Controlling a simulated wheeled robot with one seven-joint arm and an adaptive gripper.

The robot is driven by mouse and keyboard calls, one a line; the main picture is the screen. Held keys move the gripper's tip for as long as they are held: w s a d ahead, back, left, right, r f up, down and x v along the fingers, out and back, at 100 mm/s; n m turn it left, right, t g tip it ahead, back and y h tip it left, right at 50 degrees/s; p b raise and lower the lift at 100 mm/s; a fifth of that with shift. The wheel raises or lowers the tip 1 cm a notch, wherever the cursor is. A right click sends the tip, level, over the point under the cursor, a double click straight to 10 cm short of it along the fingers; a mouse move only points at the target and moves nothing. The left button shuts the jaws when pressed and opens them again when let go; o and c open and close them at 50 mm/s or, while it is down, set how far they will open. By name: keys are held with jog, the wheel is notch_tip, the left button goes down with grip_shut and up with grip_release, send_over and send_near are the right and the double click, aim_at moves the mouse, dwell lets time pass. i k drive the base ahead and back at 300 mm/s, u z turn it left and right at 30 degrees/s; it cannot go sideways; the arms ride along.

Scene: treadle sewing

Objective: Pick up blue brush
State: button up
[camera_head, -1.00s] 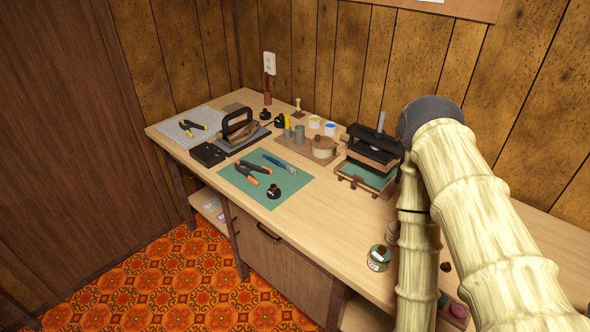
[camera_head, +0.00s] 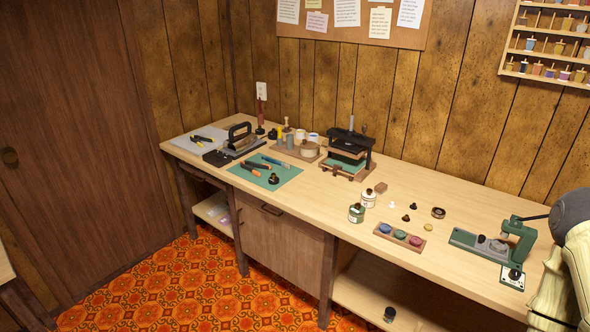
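A slim blue tool (camera_head: 273,162), which looks like the blue brush, lies flat on the green cutting mat (camera_head: 283,176) on the long wooden workbench. It is too small to make out its bristles. An orange-and-black-handled tool (camera_head: 256,166) lies just left of it on the same mat. My gripper is out of view. Only part of my arm shows at the right edge, well away from the mat.
A black-handled iron-like tool (camera_head: 240,139) stands left of the mat. A black press (camera_head: 348,150) stands behind and right of it. Jars (camera_head: 356,212), a tray of colored pots (camera_head: 399,235) and a green machine (camera_head: 495,243) occupy the right. Bare bench lies between mat and jars.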

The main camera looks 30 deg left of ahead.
aim_at(286, 166)
jog(key=u, duration=0.55)
jog(key=i, duration=0.5)
jog(key=u, duration=0.55)
